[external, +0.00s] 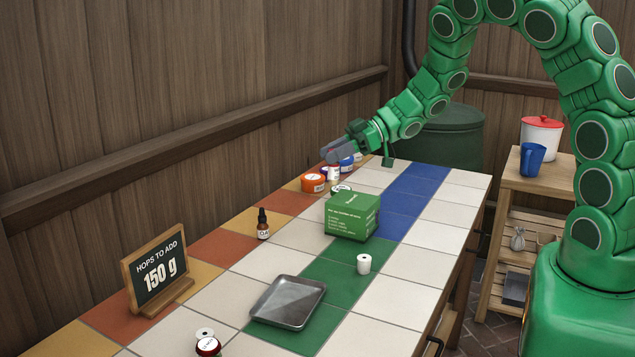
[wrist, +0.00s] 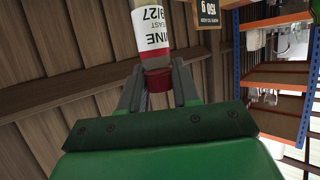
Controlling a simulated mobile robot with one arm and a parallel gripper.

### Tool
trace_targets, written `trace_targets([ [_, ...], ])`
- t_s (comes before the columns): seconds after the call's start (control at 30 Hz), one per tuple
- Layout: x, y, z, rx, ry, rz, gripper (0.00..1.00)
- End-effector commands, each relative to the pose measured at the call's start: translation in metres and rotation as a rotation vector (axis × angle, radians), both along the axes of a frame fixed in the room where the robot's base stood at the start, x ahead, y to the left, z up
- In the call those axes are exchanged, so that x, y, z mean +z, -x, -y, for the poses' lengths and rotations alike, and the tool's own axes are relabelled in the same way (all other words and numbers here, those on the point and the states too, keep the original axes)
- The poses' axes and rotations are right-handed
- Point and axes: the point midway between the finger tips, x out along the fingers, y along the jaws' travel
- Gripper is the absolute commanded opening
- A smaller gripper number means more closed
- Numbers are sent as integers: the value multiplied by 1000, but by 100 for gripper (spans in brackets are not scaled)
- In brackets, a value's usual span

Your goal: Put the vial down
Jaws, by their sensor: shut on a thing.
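The vial (wrist: 151,38) has a red cap, a clear-looking body and a white label reading "INE", "EAST" and "9/27". In the wrist view my gripper (wrist: 158,84) is shut on its red cap end, and the body sticks out beyond the fingers. In the external view my gripper (external: 332,151) is over the far left end of the tiled table (external: 405,297), near the wooden wall. I cannot make out the held vial clearly there.
An orange tin (external: 313,184) and other small containers crowd below my gripper. A green box (external: 352,216), dropper bottle (external: 262,225), white spool-like item (external: 364,264), metal tray (external: 288,302) and hops sign (external: 158,272) stand nearer. White tiles along the right side are clear.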

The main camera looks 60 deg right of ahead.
Motion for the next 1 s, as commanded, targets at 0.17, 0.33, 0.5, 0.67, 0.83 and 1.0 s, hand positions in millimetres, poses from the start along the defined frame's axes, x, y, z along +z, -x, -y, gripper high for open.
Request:
trace_targets([
  [0.17,2,3,-1,-1,1,1,1],
  [0.33,3,0,-12,2,0,5,1],
  [0.5,6,-7,-41,3,0,11,1],
  [0.67,6,-13,-73,2,-1,16,1],
  [0.83,8,-17,-107,1,-4,19,1],
  [1.0,9,-18,-142,2,-5,20,1],
])
